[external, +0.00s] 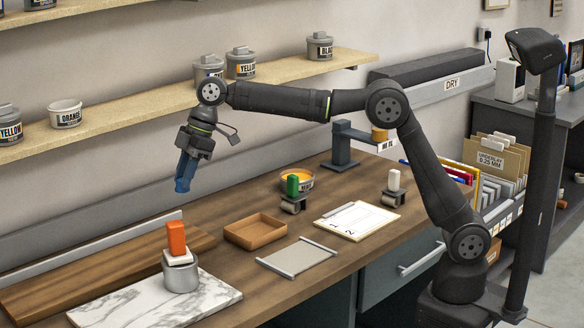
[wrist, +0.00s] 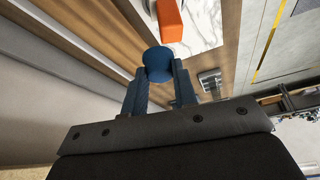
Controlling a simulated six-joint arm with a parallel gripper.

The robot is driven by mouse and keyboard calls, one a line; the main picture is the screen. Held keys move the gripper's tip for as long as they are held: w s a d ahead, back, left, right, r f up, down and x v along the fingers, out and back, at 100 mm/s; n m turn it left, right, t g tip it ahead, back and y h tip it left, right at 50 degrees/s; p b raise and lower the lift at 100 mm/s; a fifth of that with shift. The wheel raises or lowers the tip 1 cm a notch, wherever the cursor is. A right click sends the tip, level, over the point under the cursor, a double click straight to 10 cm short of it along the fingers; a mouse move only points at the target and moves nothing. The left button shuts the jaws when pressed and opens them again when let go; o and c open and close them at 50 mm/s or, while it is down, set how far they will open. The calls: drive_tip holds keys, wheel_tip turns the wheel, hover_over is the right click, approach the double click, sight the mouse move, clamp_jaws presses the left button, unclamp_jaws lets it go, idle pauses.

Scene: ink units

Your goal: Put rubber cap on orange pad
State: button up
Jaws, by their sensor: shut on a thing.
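My gripper (external: 187,168) is raised in the air above the back left of the bench. In the wrist view my gripper (wrist: 160,82) is shut on a round dark blue piece (wrist: 158,62), which looks like the rubber cap. The blue also shows low at the jaws in the external view (external: 183,186). The orange pad (external: 176,239) is an upright orange block on a white piece atop a grey metal cylinder (external: 181,276). It stands below my gripper, apart from the cap. The orange pad also shows at the top of the wrist view (wrist: 169,20).
The cylinder stands on a marble slab (external: 130,306), beside a long wooden board (external: 60,288). To the right are a brown tray (external: 255,232), a grey plate (external: 297,257), a clipboard (external: 357,220) and green-handled (external: 292,185) and white-handled (external: 393,180) stamps. Shelves with tins hang behind.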

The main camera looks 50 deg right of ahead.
drive_tip(key=a+f, duration=0.1)
drive_tip(key=s+a+f, duration=0.1)
drive_tip(key=a, duration=0.2)
drive_tip(key=shift+s+a+f, duration=0.1)
drive_tip(key=shift+s+f, duration=0.05)
drive_tip(key=shift+f, duration=2.2)
drive_tip(key=shift+f, duration=0.1)
drive_tip(key=o, duration=0.9)
drive_tip(key=shift+o, duration=0.2)
drive_tip(key=v, duration=1.2)
